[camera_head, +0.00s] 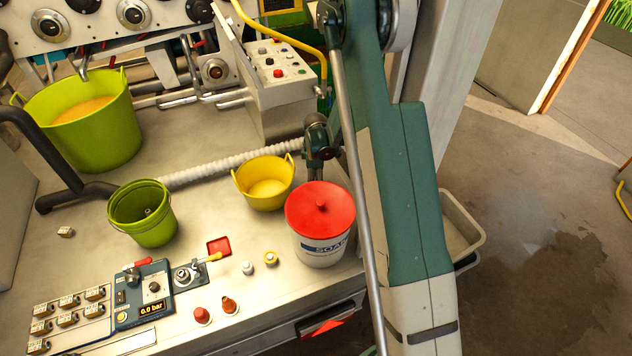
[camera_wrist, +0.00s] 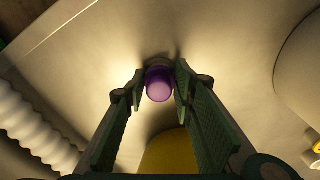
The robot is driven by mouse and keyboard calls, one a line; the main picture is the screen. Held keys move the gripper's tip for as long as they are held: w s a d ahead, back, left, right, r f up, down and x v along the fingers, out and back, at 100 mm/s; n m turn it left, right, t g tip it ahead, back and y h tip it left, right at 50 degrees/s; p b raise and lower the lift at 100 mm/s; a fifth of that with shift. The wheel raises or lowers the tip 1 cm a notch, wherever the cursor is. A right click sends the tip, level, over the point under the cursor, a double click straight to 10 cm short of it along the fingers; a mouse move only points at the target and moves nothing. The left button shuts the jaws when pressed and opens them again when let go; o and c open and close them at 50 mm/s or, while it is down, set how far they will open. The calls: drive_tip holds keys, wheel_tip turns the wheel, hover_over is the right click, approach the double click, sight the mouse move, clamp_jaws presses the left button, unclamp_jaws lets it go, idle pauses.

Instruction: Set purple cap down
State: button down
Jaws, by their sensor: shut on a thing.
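The purple cap (camera_wrist: 159,88) is between the two fingertips of my gripper (camera_wrist: 159,82) in the wrist view. The gripper is shut on it. The cap is over the pale bench top, and I cannot tell whether it touches the surface. In the head view my gripper (camera_head: 318,150) is low over the bench, behind the white soap bucket with the red lid (camera_head: 320,208) and right of the yellow tub (camera_head: 264,186). The cap itself is hidden in the head view.
The yellow tub also shows in the wrist view (camera_wrist: 168,155), close below the fingers. A white ribbed hose (camera_head: 230,163) runs behind the tub. A green bucket (camera_head: 150,230), a control box (camera_head: 275,80) and small caps (camera_head: 202,315) stand on the bench. The bench's right edge is close.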

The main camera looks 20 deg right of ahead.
drive_tip(key=c, duration=1.9)
unclamp_jaws()
drive_tip(key=shift+c, duration=0.2)
drive_tip(key=shift+r, duration=0.15)
wheel_tip(320, 180, up, 12)
drive_tip(key=p, duration=0.1)
drive_tip(key=shift+s, duration=0.15)
drive_tip(key=shift+a, duration=0.1)
